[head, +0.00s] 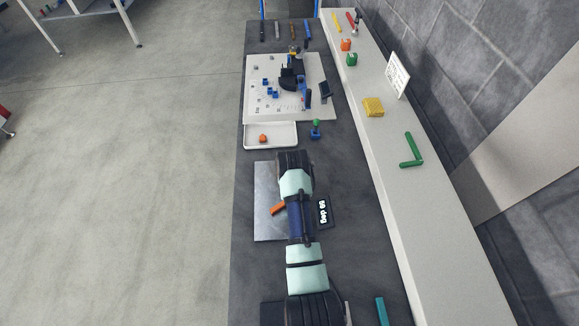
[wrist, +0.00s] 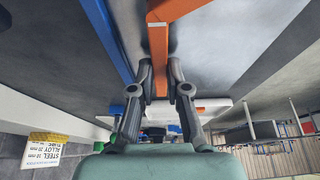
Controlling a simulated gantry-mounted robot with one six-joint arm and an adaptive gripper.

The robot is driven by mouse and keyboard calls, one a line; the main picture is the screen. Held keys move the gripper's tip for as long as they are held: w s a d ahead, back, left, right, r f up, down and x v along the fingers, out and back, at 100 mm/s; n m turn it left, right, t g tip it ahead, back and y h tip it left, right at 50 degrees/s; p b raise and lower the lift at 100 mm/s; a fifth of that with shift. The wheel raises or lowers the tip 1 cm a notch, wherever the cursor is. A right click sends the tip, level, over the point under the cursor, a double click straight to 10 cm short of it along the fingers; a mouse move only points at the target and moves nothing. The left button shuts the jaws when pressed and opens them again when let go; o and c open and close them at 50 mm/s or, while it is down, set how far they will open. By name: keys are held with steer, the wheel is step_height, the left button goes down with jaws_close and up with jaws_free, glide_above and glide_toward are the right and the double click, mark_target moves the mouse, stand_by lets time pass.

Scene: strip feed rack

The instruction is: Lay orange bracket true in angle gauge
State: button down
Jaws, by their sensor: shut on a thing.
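The orange bracket (head: 278,208) shows at the left of my arm over the grey metal plate (head: 265,178) in the head view. In the wrist view, my gripper (wrist: 160,78) is shut on one straight leg of the bracket (wrist: 159,45); the other leg bends off at the top of the picture. A blue bar (wrist: 108,40), apparently part of the angle gauge, runs left of the bracket with a gap between. A dark display (head: 323,211) with a white "deg" reading stands right of the plate; its digits are hard to read. My arm hides the gripper and part of the plate in the head view.
A white tray (head: 286,141) with a small orange piece lies beyond the plate, near a blue-and-green item (head: 316,130). A white board (head: 325,75) with blue parts is farther back.

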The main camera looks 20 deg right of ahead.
steer(key=shift+f, duration=0.15)
steer(key=c, duration=1.1)
jaws_free()
steer(key=v, duration=1.2)
steer(key=shift+w, duration=0.1)
